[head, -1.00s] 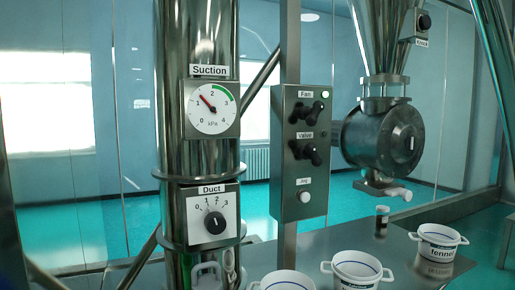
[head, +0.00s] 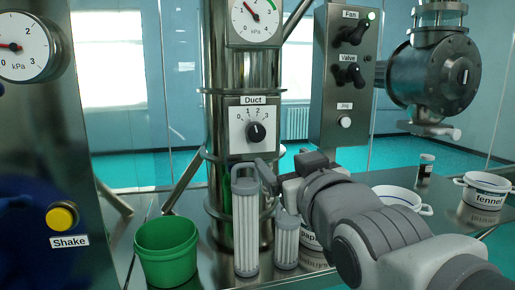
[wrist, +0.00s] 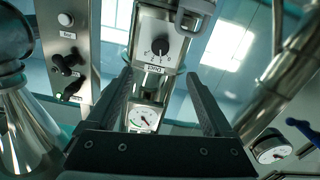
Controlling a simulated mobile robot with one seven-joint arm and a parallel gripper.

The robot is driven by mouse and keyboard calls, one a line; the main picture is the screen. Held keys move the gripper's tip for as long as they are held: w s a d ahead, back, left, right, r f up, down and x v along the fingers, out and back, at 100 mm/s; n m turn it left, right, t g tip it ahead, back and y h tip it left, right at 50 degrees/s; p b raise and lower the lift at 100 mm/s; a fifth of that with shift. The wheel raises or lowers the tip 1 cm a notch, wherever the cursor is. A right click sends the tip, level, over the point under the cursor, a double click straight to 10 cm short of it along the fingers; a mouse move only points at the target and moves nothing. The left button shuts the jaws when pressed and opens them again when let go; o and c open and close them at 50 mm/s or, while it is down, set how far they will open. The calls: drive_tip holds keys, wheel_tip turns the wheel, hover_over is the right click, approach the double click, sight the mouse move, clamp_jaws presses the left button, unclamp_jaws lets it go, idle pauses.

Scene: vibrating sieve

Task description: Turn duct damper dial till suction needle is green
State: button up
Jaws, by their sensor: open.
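The duct damper dial (head: 256,132) is a black round knob on a white plate marked 0 to 3, mounted on the steel duct. It also shows, upside down, in the wrist view (wrist: 160,47). Its exact setting is too small to read. The suction gauge (head: 254,16) above it is cut off by the top edge; its red needle points up and left, short of the green arc. My gripper (wrist: 158,75) is open and empty, its fingers apart below the dial in the wrist view. In the head view my arm reaches in from the right, with the gripper below the dial.
A green bucket (head: 166,250) and grey-framed white filters (head: 246,225) stand below the duct. A control box (head: 345,75) with Fan, Valve and Jog controls is right of the dial. White tubs (head: 487,200) stand at right. A second gauge (head: 25,45) and yellow Shake button (head: 62,216) are at left.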

approach(257, 135)
drive_tip(key=x, duration=0.8)
drive_tip(key=shift+w+a, duration=0.1)
drive_tip(key=shift+w, duration=0.3)
drive_tip(key=shift+c, duration=0.2)
clamp_jaws()
